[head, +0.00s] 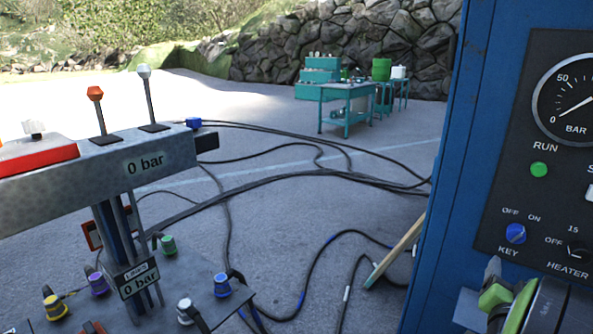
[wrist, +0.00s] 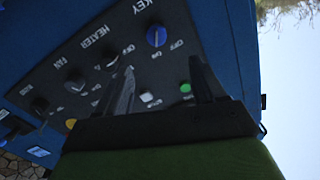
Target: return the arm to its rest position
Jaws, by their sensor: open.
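My gripper (wrist: 162,72) shows in the wrist view with its two dark fingers spread apart and nothing between them. It is in front of the dark control panel (wrist: 75,75) of the blue cabinet, which appears turned over in that view. The fingers overlap the panel in the picture; I cannot tell how far they are from it.
The blue cabinet (head: 440,170) stands close on the right, with a gauge (head: 575,100), a green button (head: 539,170) and a blue key knob (head: 515,233). A grey lever stand (head: 100,175) is at left. Cables (head: 290,180) cross the floor. A teal bench (head: 346,92) stands far back.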

